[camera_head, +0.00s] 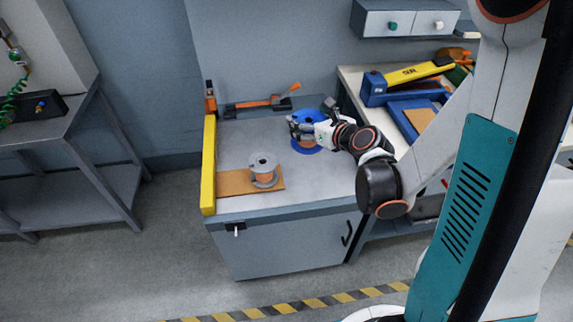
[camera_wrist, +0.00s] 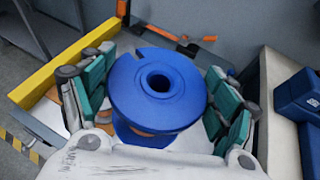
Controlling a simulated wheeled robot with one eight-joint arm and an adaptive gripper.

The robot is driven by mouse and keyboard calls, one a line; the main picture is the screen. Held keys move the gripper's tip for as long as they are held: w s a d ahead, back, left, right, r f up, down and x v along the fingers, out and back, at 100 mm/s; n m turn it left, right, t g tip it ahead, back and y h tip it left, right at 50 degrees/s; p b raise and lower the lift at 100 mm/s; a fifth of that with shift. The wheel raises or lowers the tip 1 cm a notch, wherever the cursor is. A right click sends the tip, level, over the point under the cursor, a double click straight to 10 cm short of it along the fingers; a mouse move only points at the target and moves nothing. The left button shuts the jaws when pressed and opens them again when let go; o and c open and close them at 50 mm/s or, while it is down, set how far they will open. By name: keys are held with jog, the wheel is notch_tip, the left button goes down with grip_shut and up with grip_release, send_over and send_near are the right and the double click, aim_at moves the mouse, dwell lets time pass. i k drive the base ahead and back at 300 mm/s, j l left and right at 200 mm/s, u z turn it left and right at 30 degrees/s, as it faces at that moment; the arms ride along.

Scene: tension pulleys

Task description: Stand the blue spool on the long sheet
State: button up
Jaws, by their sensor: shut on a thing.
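The blue spool (camera_head: 309,116) stands upright at the back right of the grey bench top. In the wrist view the blue spool (camera_wrist: 158,92) fills the middle, its top flange and centre hole facing the camera. My gripper (camera_head: 302,128) reaches in from the right and is shut on the spool; in the wrist view its green-padded fingers (camera_wrist: 160,97) flank the spool on both sides. The long sheet, a brown board (camera_head: 212,182), lies flat at the front left of the bench. A grey spool with copper-coloured winding (camera_head: 263,170) stands on its right part.
A yellow bar (camera_head: 209,165) runs along the bench's left edge. An orange and black clamp (camera_head: 262,102) lies at the back. The bench middle (camera_head: 262,136) is clear. A side bench on the right holds blue and yellow equipment (camera_head: 405,82).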

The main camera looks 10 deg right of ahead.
aim_at(234, 181)
jog(key=i+j+z, duration=0.15)
jog(key=j+z, duration=0.25)
jog(key=j, duration=0.4)
jog(key=j+z, duration=0.45)
jog(key=j, duration=0.3)
jog(key=k+j+z, duration=0.1)
jog(key=j+z, duration=0.3)
jog(key=j, duration=0.4)
jog(key=k+j, duration=0.1)
jog(key=j, duration=0.8)
jog(key=k+j+z, duration=0.1)
jog(key=j, duration=0.4)
jog(key=k+j, duration=0.15)
jog(key=j, duration=0.3)
jog(key=k+j, duration=0.1)
jog(key=j, duration=0.35)
jog(key=k+j, duration=0.1)
jog(key=j, duration=0.35)
jog(key=k+j+z, duration=0.1)
jog(key=j, duration=0.35)
